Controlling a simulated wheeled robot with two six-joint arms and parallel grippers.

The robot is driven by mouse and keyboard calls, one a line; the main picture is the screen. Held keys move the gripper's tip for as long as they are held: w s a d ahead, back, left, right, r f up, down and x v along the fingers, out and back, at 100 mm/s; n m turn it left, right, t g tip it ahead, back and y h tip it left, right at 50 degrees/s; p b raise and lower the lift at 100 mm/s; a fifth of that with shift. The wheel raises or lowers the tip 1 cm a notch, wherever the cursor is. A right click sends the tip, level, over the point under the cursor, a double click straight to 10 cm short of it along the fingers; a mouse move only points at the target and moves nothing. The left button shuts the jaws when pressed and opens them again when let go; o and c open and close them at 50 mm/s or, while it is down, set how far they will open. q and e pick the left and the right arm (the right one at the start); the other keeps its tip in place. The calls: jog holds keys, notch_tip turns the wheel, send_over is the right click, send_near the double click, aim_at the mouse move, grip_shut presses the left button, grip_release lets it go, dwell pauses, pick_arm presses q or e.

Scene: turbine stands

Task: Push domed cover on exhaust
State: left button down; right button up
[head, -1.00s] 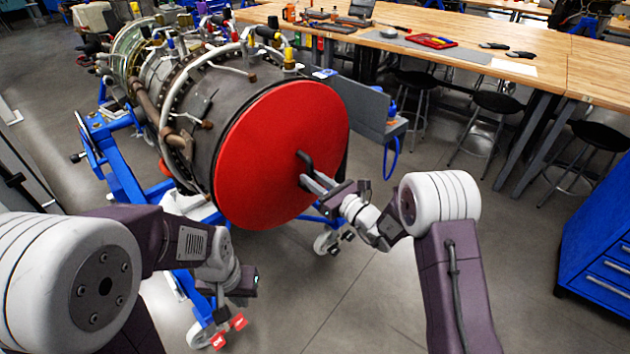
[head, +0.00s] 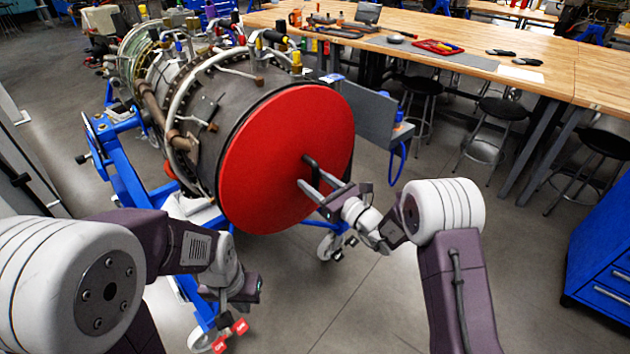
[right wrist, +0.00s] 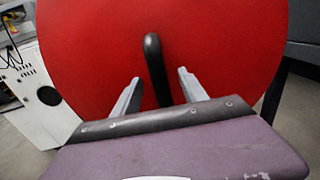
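The domed cover (head: 272,150) is a large red disc over the near end of the turbine, the exhaust end (head: 228,120). It appears seated flush against the rim. A black handle (head: 311,168) stands out from its face. In the right wrist view the handle (right wrist: 155,68) lies between the two spread fingers of my right gripper (right wrist: 155,88), touching neither. My right gripper (head: 314,183) is open, with its fingertips close to the cover. My left gripper (head: 240,302) hangs low, left of and below the cover, away from it; its fingers are not clear.
The turbine rests on a blue wheeled stand (head: 125,165) with red tags (head: 240,327) near a front caster. A grey box (head: 365,120) is right of the cover. A wooden workbench (head: 450,50) with stools stands behind; a blue cabinet (head: 600,245) is at right. Floor between is clear.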

jog(key=shift+d, duration=0.1)
jog(key=shift+s+d, duration=0.35)
jog(key=b+v, duration=0.1)
jog(key=v, duration=0.5)
jog(key=shift+r, duration=0.15)
dwell(0.3)
